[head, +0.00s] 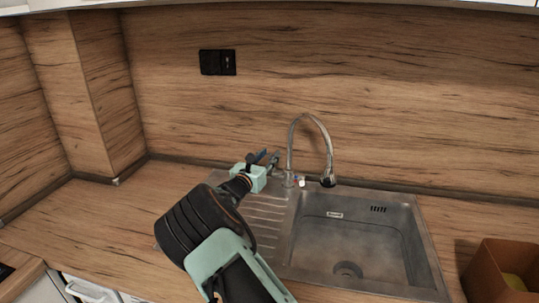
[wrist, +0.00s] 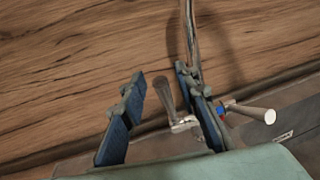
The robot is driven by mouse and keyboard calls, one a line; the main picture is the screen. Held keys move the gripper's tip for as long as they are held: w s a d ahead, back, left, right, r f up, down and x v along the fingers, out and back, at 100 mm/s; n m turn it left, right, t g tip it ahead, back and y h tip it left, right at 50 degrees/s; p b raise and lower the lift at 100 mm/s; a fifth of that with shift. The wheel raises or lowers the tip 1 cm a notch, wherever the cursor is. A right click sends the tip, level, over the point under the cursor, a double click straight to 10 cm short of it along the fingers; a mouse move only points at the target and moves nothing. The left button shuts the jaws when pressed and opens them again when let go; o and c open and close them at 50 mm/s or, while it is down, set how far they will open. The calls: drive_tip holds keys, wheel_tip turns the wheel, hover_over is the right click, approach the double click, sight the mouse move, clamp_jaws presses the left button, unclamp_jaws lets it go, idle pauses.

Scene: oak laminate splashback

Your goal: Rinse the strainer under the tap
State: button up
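The tap (head: 327,139) is a chrome gooseneck at the back of the steel sink (head: 362,243), its spout over the basin. My gripper (head: 268,156) is just left of the tap's base. In the wrist view my gripper (wrist: 160,74) has its two blue finger pads apart, with nothing held. A metal lever (wrist: 166,98) at the tap's base shows between them. Another lever (wrist: 250,112) with red and blue marks sticks out to the right, outside the fingers. I cannot make out a separate strainer; a round drain (head: 347,269) is in the basin floor.
A brown open box (head: 488,272) with something yellow inside stands right of the sink. The wooden counter (head: 100,218) at left is clear. The wooden splashback (head: 400,80) with a black socket (head: 217,62) rises close behind the tap.

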drive_tip(key=shift+w+d, duration=0.15)
drive_tip(key=shift+w, duration=0.2)
drive_tip(key=shift+c, duration=0.4)
clamp_jaws()
